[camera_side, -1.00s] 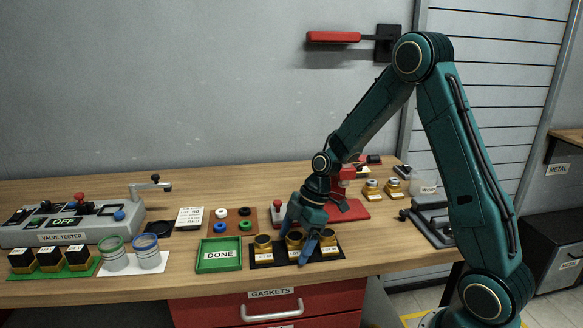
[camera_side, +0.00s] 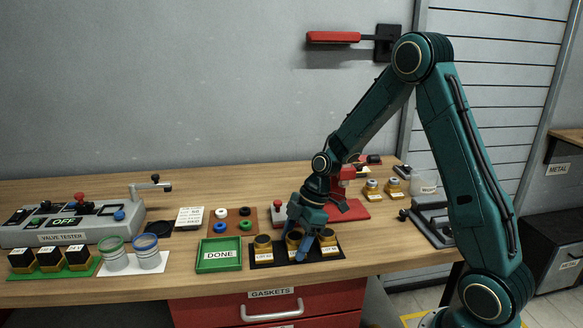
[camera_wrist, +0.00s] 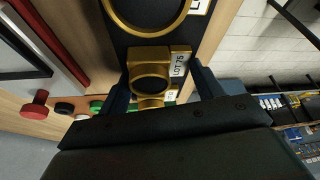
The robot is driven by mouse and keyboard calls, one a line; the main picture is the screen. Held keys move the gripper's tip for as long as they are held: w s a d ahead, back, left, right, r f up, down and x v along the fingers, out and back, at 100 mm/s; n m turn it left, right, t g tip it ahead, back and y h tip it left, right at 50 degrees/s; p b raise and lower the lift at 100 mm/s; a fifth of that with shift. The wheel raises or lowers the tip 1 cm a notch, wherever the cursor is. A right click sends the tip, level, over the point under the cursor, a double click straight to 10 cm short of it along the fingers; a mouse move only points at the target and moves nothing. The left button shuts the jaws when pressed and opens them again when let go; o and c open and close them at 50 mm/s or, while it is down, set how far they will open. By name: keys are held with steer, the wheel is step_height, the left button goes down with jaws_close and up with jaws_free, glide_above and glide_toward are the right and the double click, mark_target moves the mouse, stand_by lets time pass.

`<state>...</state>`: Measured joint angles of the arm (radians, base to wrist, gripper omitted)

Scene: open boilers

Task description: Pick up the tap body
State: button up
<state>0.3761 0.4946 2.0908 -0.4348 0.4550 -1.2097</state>
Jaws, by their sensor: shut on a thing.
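Three brass tap bodies stand in a row on a black mat (camera_side: 262,263): a left one (camera_side: 263,245), a middle one (camera_side: 294,241) and a right one (camera_side: 328,241). My gripper (camera_side: 298,237) points down over the middle tap body and is shut on it. In the wrist view this tap body (camera_wrist: 150,68) shows a round dark opening and a "LOT 75" label between my fingers (camera_wrist: 161,88). The fingers partly hide it in the side view. It appears to be still at mat level.
A green DONE tray (camera_side: 219,267) lies left of the mat. A brown board with coloured rings (camera_side: 221,213) and a red press (camera_side: 347,210) stand behind. The valve tester (camera_side: 65,233) is far left. Neighbouring tap bodies stand close on both sides.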

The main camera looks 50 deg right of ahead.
steer(key=shift+r, duration=0.15)
step_height(320, 180, up, 20)
stand_by(0.7)
stand_by(0.6)
steer(key=shift+w+a+f+m, duration=0.3)
steer(key=shift+a+f+m, duration=0.25)
steer(key=shift+f, duration=0.2)
steer(key=a+f+m, duration=0.1)
steer(key=f, duration=0.1)
steer(key=w+a+f+m+t+h, duration=0.1)
steer(key=f+m, duration=0.1)
steer(key=w+a+f+m, duration=0.1)
steer(key=f+m, duration=0.1)
steer(key=shift+a+t+h, duration=0.2)
steer(key=shift+t+h, duration=0.1)
steer(key=m+h, duration=0.2)
steer(key=m, duration=0.4)
glide_above(290, 239)
steer(key=w+a, duration=0.1)
steer(key=a, duration=0.3)
steer(key=shift+t, duration=0.4)
steer(key=shift+f, duration=3.45)
